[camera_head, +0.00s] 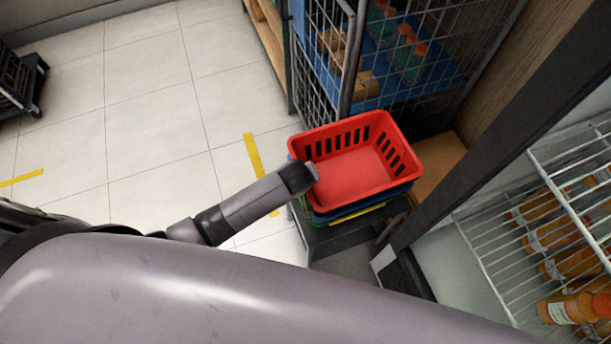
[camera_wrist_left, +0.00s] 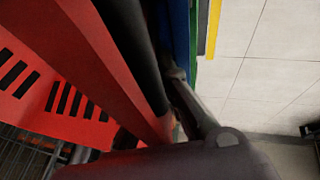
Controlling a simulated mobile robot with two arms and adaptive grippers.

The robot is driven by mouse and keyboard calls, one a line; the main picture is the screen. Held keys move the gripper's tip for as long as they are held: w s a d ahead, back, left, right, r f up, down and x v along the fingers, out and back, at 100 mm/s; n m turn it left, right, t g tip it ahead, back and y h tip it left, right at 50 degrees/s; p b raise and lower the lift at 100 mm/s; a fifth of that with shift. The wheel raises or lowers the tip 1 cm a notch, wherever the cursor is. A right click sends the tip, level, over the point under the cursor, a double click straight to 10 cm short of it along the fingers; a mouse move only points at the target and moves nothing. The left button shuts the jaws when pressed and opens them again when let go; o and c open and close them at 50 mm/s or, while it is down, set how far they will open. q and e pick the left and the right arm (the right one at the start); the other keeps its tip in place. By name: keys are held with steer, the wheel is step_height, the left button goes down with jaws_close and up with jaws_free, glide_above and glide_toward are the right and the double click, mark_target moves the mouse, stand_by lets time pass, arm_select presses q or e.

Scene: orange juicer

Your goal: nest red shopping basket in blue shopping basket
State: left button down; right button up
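The red basket (camera_head: 352,170) sits upright at the top of a stack, over the blue basket (camera_head: 362,207). Only a thin strip of the blue basket shows below it, so how deep the red one sits is hidden. My left gripper (camera_head: 312,172) is at the red basket's left rim, with a fingertip over the rim. In the left wrist view the red wall (camera_wrist_left: 85,60) fills the left side, with a dark finger beside it and blue behind. Whether the fingers are pinched on the rim is not clear. My right gripper is not in view.
A yellow-green edge (camera_head: 350,217) shows under the blue basket, on a dark stand (camera_head: 345,243). A wire cage (camera_head: 340,50) stands behind. A wire rack with orange bottles (camera_head: 565,308) is at the right. Open tiled floor (camera_head: 150,120) lies left.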

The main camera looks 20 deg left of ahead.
arm_select(q)
steer(key=c, duration=2.3)
jaws_free()
steer(key=shift+f, duration=0.1)
steer(key=o, duration=0.6)
steer(key=shift+s, duration=0.15)
steer(key=shift+a, duration=0.1)
steer(key=shift+s+f, duration=0.1)
steer(key=shift+f, duration=0.05)
